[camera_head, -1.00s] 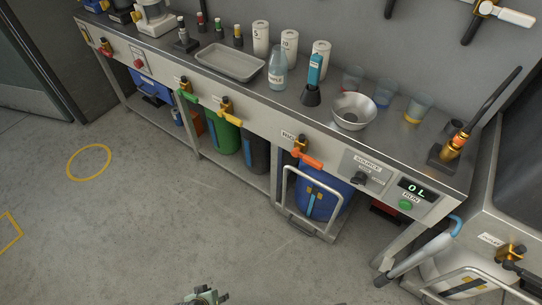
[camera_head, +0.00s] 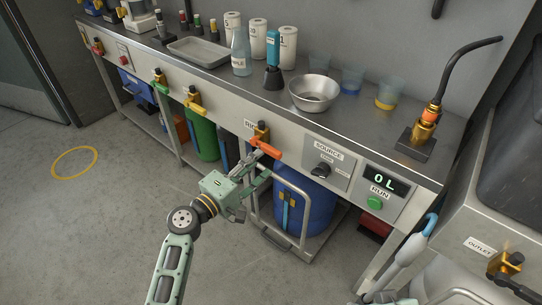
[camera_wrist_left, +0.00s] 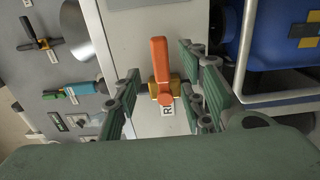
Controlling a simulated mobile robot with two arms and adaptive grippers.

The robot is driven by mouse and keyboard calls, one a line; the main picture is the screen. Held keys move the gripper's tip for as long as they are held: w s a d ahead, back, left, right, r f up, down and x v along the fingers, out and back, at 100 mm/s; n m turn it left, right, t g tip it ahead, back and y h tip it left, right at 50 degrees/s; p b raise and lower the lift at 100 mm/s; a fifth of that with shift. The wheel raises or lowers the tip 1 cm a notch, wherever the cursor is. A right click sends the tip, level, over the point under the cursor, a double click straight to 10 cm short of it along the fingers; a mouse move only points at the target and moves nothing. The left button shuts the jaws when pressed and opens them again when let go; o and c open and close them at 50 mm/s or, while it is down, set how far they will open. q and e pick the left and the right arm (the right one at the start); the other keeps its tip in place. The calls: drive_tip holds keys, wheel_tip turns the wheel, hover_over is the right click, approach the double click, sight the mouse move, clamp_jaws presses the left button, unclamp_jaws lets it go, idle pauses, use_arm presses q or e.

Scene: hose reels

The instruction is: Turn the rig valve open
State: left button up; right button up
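The rig valve has a brass body (camera_head: 261,129) and an orange lever handle (camera_head: 265,148). It sits on the bench's front panel under a label that partly shows. The lever slants down to the right in the head view. My left gripper (camera_head: 261,166) reaches up to the valve from below. In the left wrist view the orange handle (camera_wrist_left: 160,62) stands between the two green fingers of the open left gripper (camera_wrist_left: 162,85), with a gap on both sides. The brass body (camera_wrist_left: 176,87) is partly behind the handle. My right gripper is not in view.
To the valve's right are the source knob (camera_head: 321,170), a display reading "0 L" (camera_head: 384,182) and a green run button (camera_head: 375,203). A blue drum (camera_head: 305,205) on a metal-framed cart stands below. Other valves (camera_head: 193,101) line the panel to the left.

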sight(269, 153)
use_arm(q)
drive_tip(key=x, duration=0.7)
drive_tip(key=shift+d+f, duration=0.1)
drive_tip(key=shift+c, duration=0.5)
clamp_jaws()
